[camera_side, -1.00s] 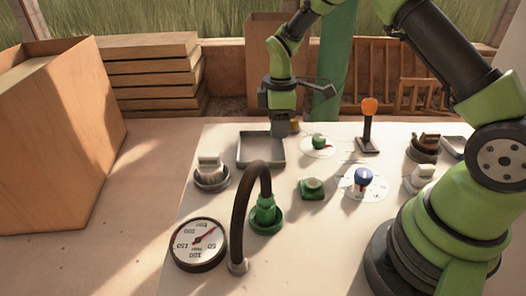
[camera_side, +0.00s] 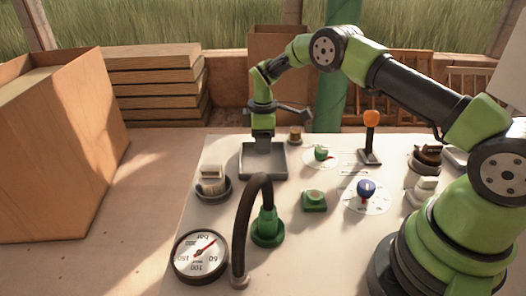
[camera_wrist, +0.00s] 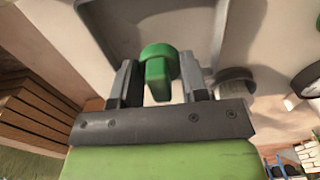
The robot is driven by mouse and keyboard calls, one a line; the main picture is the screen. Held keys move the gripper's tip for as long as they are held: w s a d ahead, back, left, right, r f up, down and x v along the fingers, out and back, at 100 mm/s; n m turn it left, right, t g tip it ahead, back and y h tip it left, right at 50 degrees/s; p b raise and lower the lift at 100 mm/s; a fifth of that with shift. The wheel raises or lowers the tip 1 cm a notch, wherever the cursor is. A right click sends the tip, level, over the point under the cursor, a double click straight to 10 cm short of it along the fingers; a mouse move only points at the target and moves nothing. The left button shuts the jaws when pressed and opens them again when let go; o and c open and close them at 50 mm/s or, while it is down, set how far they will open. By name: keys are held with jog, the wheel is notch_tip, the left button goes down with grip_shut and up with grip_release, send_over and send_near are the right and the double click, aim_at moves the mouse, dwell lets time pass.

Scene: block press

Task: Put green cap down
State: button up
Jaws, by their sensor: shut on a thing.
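The green cap (camera_wrist: 158,62) sits between the two fingers of my gripper (camera_wrist: 158,82) in the wrist view, with its ridge showing. In the side view my gripper (camera_side: 262,143) points down over the back part of the grey square tray (camera_side: 264,174). The cap cannot be made out there. The tray also fills the top of the wrist view, with its rim (camera_wrist: 92,14) at the upper left. I cannot tell whether the cap touches the tray floor.
A dark hose (camera_side: 240,220) arches in front, beside a pressure gauge (camera_side: 202,256). A green dial (camera_side: 321,153) and an orange-topped lever (camera_side: 370,135) stand to the right.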

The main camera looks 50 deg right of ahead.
aim_at(263, 162)
jog(key=shift+f, duration=1.55)
jog(key=shift+f, duration=0.25)
jog(key=shift+f, duration=0.3)
jog(key=o, duration=1.2)
jog(key=shift+r, duration=0.1)
